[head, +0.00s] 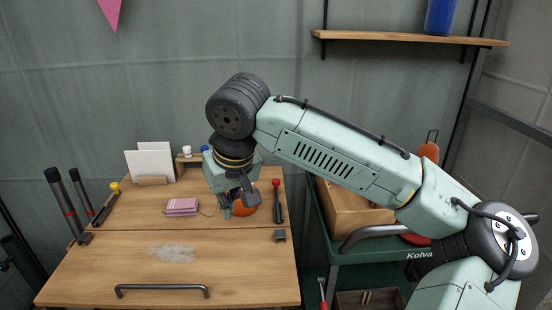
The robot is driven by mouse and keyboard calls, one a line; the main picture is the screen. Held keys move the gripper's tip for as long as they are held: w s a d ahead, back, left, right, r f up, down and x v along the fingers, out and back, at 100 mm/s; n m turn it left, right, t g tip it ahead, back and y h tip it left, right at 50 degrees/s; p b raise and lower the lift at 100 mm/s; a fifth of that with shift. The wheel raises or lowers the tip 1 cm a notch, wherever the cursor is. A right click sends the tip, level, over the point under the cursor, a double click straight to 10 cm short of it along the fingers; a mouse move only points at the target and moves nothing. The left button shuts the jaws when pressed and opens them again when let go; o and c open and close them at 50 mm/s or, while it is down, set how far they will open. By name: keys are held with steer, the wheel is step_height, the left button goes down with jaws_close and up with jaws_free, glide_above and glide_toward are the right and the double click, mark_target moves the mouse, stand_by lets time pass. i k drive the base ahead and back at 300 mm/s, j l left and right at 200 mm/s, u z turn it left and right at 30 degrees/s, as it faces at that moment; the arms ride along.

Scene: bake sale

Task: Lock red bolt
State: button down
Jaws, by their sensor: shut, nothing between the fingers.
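The red bolt (278,203) is a dark bar with a red knob at its far end, lying along the right edge of the wooden table top (130,212). A small dark catch (280,236) sits just in front of its near end, across the seam on the front panel (235,262); a small gap shows between bar and catch. My gripper (236,206) is shut and empty, pointing down over the table, left of the red bolt and apart from it. It partly hides a round orange thing (245,209).
A similar bar with a yellow knob (104,204) lies at the table's left edge. Pink stacked pads (182,207), a card holder (150,163) and a small riser (186,160) stand on top. A green cart (345,247) stands close at right, under my arm.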

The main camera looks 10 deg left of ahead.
mark_target(275, 182)
steer(key=i, duration=1.05)
